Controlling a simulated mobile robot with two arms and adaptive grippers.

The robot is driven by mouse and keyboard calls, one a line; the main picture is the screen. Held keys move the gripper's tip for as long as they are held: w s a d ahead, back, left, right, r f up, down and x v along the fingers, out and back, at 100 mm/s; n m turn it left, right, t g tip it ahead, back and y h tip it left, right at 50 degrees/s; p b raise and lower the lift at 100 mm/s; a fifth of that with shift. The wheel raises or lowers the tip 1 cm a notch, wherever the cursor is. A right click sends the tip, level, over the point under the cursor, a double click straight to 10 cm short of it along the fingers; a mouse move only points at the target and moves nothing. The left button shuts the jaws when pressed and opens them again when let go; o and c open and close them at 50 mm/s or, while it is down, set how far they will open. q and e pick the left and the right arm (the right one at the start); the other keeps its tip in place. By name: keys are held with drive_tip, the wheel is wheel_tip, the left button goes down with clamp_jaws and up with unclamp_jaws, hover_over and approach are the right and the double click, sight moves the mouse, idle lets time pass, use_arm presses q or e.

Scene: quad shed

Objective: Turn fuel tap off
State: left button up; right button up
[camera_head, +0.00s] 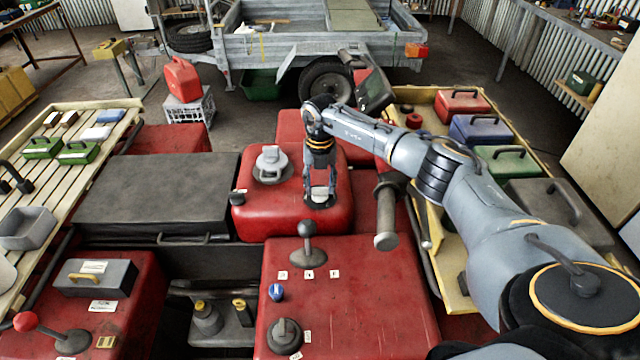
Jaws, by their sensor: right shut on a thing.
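My right gripper (320,192) points down at the front right of the red fuel tank (338,222) in the middle. Its fingers are shut on a small fitting there, which appears to be the fuel tap. A dark round base (320,203) shows at the fingertips. The fingers hide most of the fitting, so its handle's direction cannot be told. A grey filler cap (271,165) sits on the tank to the left of the gripper. My left gripper is not in view.
Nearer stand a black-knobbed lever (307,243), a blue knob (276,292) and a dark rotary knob (285,334) on the red panel. A handlebar grip (387,215) is close to the right of my gripper. Slatted racks with boxes flank both sides.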

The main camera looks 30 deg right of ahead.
sight(320, 188)
drive_tip(key=o, duration=1.2)
drive_tip(key=shift+c, duration=0.2)
drive_tip(key=shift+r, duration=0.15)
wheel_tip(320, 188, up, 12)
drive_tip(key=shift+f, duration=0.2)
drive_tip(key=shift+f, duration=0.1)
